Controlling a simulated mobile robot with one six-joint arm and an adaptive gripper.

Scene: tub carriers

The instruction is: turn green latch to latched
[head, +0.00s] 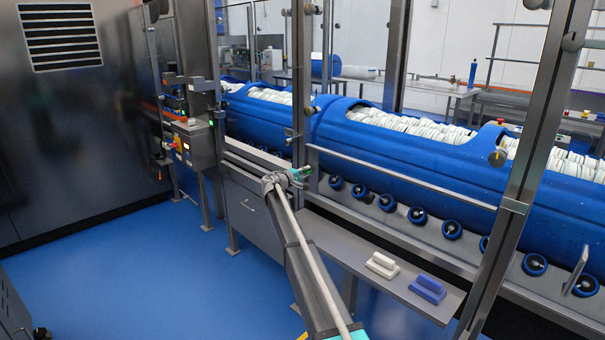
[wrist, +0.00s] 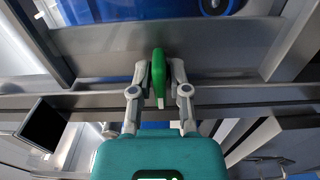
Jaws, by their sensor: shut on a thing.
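The green latch (wrist: 158,68) shows in the middle of the wrist view as a narrow green handle with a pale end. Its long side runs up and down in that picture, in front of a grey metal frame bar. My gripper (wrist: 158,75) has one finger on each side of the latch and is shut on it. In the head view my gripper (head: 304,172) is at the steel frame post beside the blue tubs. The latch cannot be clearly told from the gripper there.
Long blue tubs (head: 400,160) full of white items lie on rollers behind framed clear panels. A steel shelf (head: 340,245) to the right of my arm carries a white block (head: 382,265) and a blue block (head: 428,289). Blue floor to the left is clear.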

